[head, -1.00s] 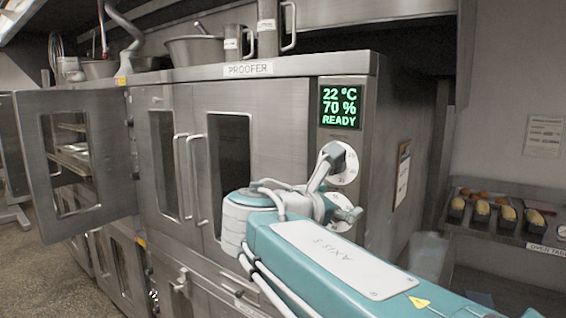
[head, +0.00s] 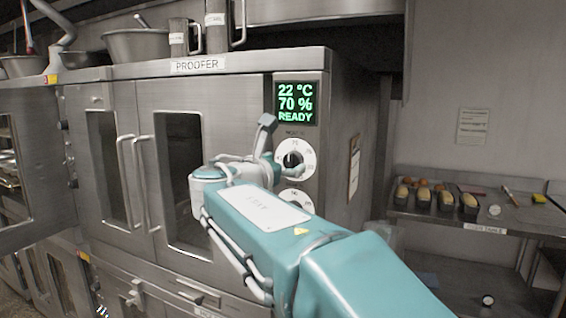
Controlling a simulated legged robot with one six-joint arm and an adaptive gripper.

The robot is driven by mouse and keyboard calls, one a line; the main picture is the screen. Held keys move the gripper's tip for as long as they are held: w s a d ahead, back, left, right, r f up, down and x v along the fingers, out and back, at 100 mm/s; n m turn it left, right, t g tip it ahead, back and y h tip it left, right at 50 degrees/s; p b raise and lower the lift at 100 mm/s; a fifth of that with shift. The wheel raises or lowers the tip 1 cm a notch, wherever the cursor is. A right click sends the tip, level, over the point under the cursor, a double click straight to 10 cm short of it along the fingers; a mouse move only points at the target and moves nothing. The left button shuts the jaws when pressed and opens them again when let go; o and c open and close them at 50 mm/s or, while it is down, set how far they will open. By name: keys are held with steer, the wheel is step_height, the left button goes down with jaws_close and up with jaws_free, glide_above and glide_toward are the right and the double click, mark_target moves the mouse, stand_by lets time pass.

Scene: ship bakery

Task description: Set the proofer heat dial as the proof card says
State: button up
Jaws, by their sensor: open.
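The proofer (head: 182,92) is a steel cabinet with a green display (head: 296,103) reading 22 °C, 70 %, READY. Below the display is a round white upper dial (head: 306,150) with a dark knob at its centre; its small label is too blurred to read surely. A second white dial (head: 298,197) sits under it, partly hidden by my arm. My gripper (head: 279,146) is at the upper dial's left side, open, with one finger up beside the dial; I cannot tell whether it touches. A clipboard card (head: 354,167) hangs on the proofer's right side, edge-on and unreadable.
An oven table (head: 450,222) at the right holds several loaf tins. Bowls and jugs stand on the proofer top. A paper (head: 472,127) hangs on the right wall. Floor shows at lower left.

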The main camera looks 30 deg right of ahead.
steer(key=shift+w+d, duration=0.3)
steer(key=shift+d, duration=0.7)
steer(key=shift+c, duration=0.6)
steer(key=c, duration=1)
steer(key=shift+a, duration=0.25)
